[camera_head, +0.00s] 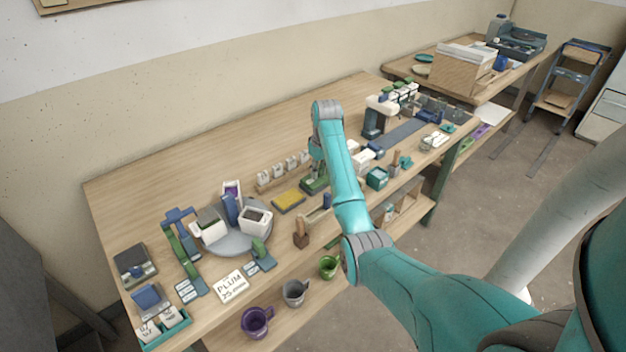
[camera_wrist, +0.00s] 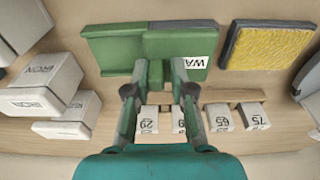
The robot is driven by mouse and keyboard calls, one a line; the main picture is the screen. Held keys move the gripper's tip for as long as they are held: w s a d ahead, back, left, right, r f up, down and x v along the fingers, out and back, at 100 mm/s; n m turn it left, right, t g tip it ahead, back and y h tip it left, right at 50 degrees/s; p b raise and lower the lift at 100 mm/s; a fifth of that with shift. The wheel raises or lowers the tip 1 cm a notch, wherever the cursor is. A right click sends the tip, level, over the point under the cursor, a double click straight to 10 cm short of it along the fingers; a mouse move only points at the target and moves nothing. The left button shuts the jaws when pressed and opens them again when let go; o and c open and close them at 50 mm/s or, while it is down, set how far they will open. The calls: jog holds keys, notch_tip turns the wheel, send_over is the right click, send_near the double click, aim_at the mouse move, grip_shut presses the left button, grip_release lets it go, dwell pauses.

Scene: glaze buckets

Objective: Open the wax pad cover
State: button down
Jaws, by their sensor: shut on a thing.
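The fingers hide part of the slab. In the head view my gripper (camera_head: 316,162) is over the pad. I cannot tell how far the cover is raised.
A yellow pad (camera_wrist: 268,46) in a dark tray lies beside the wax pad. Several numbered white blocks (camera_wrist: 218,117) stand in a wooden rack close by. White "IRON" boxes (camera_wrist: 40,92) stand on the other side. Bare wood lies at the bench's back left (camera_head: 150,200).

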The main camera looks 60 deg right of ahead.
jog(key=shift+s+a+f, duration=0.15)
jog(key=shift+f, duration=0.35)
jog(key=shift+s+d, duration=0.25)
jog(key=shift+d, duration=0.75)
jog(key=shift+s+d, duration=0.2)
jog(key=shift+d, duration=0.85)
jog(key=shift+s+d, duration=0.25)
jog(key=shift+d, duration=0.9)
jog(key=c, duration=1.2)
grip_release()
jog(key=shift+f, duration=0.1)
jog(key=shift+d+r, duration=0.1)
jog(key=shift+r, duration=0.15)
jog(key=shift+r, duration=0.3)
notch_tip(320, 180, up, 7)
jog(key=shift+f, duration=0.2)
